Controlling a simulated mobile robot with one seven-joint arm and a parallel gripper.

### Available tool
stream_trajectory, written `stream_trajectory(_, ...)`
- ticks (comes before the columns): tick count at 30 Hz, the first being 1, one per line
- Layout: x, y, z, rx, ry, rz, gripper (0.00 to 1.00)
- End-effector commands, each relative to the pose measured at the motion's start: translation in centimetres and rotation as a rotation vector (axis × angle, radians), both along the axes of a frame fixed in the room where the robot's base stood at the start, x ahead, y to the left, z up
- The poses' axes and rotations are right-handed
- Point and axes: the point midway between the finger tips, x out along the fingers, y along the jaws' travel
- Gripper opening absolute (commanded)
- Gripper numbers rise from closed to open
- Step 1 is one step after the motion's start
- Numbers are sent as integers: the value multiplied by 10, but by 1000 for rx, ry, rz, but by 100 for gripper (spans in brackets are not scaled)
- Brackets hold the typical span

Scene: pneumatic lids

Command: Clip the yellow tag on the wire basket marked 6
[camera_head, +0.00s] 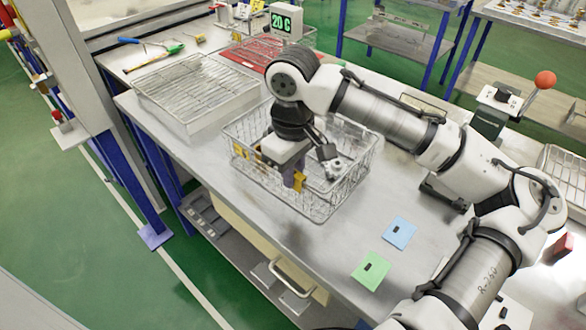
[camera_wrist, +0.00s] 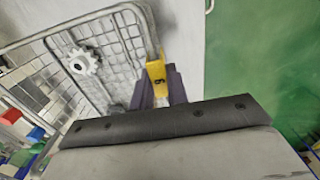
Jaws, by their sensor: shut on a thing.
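My gripper (camera_head: 294,183) points down at the front rim of a wire basket (camera_head: 345,195) in the middle of the bench. It is shut on a yellow tag (camera_head: 299,180), which shows between the two dark fingers in the wrist view (camera_wrist: 156,75). The tag bears a dark digit that reads like a 6 or a 9. It is close beside the basket's rim and wall (camera_wrist: 130,45); I cannot tell whether it touches the wire. Yellow marks (camera_head: 241,151) sit on the basket's left rim, too small to read surely. A pale gear (camera_wrist: 82,62) lies in the basket.
A second wire basket (camera_head: 160,100) stands behind to the left, near a red mat (camera_head: 262,52) and a 20 C display (camera_head: 281,22). A blue card (camera_head: 398,236) and a green card (camera_head: 371,275) lie at the front right. The bench left of them is clear.

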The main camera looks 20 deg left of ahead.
Motion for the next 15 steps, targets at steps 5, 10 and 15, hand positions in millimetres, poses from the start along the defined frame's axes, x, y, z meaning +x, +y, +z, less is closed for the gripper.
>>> stream_trajectory(5,0,0,-3,0,1,0,0)
stream_trajectory(10,0,0,-3,0,0,0,0)
stream_trajectory(15,0,0,-3,0,0,0,35)
